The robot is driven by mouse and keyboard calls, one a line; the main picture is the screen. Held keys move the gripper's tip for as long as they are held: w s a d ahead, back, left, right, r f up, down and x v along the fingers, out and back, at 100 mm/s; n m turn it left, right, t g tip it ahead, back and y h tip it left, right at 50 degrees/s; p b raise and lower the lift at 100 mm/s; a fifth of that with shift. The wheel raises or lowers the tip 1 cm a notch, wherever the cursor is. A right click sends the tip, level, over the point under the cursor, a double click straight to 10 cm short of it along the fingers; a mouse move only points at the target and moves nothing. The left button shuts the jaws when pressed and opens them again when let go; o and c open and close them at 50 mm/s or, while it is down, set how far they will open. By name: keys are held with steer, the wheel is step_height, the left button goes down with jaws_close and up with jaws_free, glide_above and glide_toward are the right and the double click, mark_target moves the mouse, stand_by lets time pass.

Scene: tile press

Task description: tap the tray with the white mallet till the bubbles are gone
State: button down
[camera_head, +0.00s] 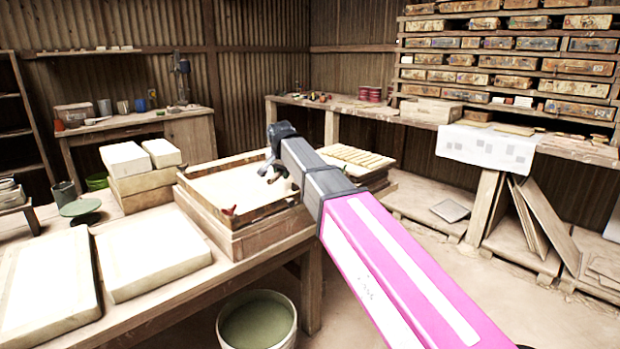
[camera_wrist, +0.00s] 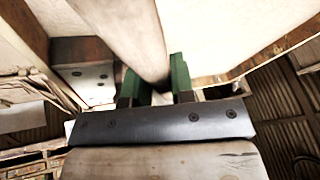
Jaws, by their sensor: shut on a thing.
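The wooden-framed tray (camera_head: 205,205) with a pale, nearly white fill stands on the near workbench. My gripper (camera_head: 272,170) is over its right back part in the head view, small and partly hidden by my arm. In the wrist view the green fingers of my gripper (camera_wrist: 156,88) are shut on a pale, rounded shaft, which I take for the white mallet (camera_wrist: 125,28). Its far end runs out of the picture, so its head and any contact with the tray cannot be told. The tray's fill (camera_wrist: 215,35) shows bright behind it. Bubbles cannot be made out.
Pale slabs (camera_head: 150,250) lie on the bench left of the tray, with stacked blocks (camera_head: 140,180) behind. A bucket (camera_head: 257,320) of greenish liquid stands on the floor in front. A slatted stack (camera_head: 357,158) is right of the tray.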

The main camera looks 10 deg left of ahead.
mark_target(283, 188)
step_height(283, 188, down, 4)
steer(key=shift+r, duration=2.6)
steer(key=shift+f, duration=0.1)
step_height(283, 188, down, 5)
steer(key=shift+r, duration=2.45)
steer(key=shift+r, duration=0.15)
